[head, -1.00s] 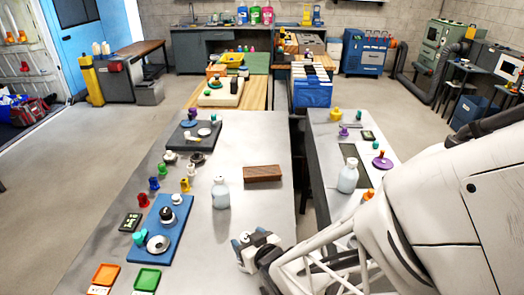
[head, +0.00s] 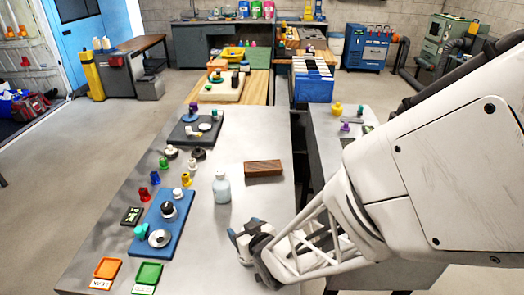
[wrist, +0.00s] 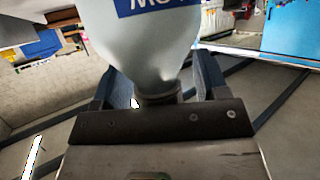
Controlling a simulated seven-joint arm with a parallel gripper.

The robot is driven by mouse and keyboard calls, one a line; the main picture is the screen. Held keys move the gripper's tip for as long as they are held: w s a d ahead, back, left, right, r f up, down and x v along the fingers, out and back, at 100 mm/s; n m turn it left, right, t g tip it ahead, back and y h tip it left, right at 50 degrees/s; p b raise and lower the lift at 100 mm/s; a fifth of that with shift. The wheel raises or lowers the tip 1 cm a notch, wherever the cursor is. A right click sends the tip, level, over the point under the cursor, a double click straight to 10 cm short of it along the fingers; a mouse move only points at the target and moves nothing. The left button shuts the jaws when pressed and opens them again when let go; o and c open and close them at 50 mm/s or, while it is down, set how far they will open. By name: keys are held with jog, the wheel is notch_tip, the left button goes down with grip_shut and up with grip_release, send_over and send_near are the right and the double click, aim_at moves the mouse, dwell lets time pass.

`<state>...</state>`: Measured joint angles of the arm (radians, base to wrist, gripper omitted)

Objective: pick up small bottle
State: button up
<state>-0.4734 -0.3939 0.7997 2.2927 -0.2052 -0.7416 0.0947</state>
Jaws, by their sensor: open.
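The small bottle (head: 222,188), pale and translucent with a light cap, stands upright on the left grey table in the head view. My gripper (head: 246,232) is close by, nearer the camera and slightly right of the bottle. In the wrist view a pale bottle (wrist: 150,45) with a blue label fills the top middle, neck downward in the picture. Its neck shows between the two blue-grey fingers of my gripper (wrist: 163,82), which are apart. I cannot tell whether either finger touches it. The lower neck is hidden behind the gripper's dark front plate.
A brown block (head: 263,168) lies just behind and right of the bottle. A blue tray (head: 177,240) with round parts lies to the left, with several coloured pegs beyond. A dark tray (head: 185,138) lies farther back. Bare tabletop surrounds the bottle.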

grip_shut()
jog(key=shift+r, duration=0.1)
dwell(0.4)
jog(key=shift+r, duration=0.7)
notch_tip(320, 180, up, 2)
jog(key=shift+r, duration=0.1)
jog(key=s+d, duration=0.3)
jog(key=s, duration=0.4)
jog(key=s+d+r, duration=0.1)
jog(key=s+d, duration=0.3)
jog(key=s, duration=0.3)
jog(key=shift+d+r, duration=0.15)
jog(key=shift+d, duration=0.15)
